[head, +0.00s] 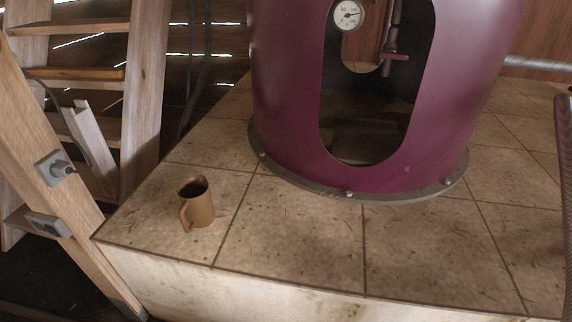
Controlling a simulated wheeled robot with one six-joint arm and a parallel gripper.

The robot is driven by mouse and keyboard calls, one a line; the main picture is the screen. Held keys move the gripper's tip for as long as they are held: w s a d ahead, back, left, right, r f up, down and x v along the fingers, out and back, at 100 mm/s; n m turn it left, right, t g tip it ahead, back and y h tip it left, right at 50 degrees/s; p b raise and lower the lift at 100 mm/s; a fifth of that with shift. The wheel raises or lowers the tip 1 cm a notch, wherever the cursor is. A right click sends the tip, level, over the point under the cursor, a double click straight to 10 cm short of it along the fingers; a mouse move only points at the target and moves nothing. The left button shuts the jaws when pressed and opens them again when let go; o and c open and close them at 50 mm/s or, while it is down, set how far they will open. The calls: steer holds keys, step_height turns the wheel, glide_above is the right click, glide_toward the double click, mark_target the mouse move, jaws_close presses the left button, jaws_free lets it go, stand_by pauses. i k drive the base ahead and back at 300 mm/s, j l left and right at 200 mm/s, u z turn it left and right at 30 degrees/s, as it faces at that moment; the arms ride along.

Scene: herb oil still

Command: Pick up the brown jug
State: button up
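The brown jug (201,208) stands upright on the tiled platform (290,235), near its front left corner. Its open top faces up and its inside looks dark. Its handle is on the left, toward the front edge. Nothing touches the jug. My gripper is not in the head view.
A large purple still (290,120) with an oval opening and a gauge (348,15) stands on the platform behind and right of the jug. A wooden ladder (145,100) rises at the left beside the platform. The tiles in front of the still are clear.

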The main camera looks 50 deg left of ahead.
mark_target(194, 194)
steer(key=u, duration=2.35)
steer(key=j, duration=1.3)
steer(key=i, duration=0.05)
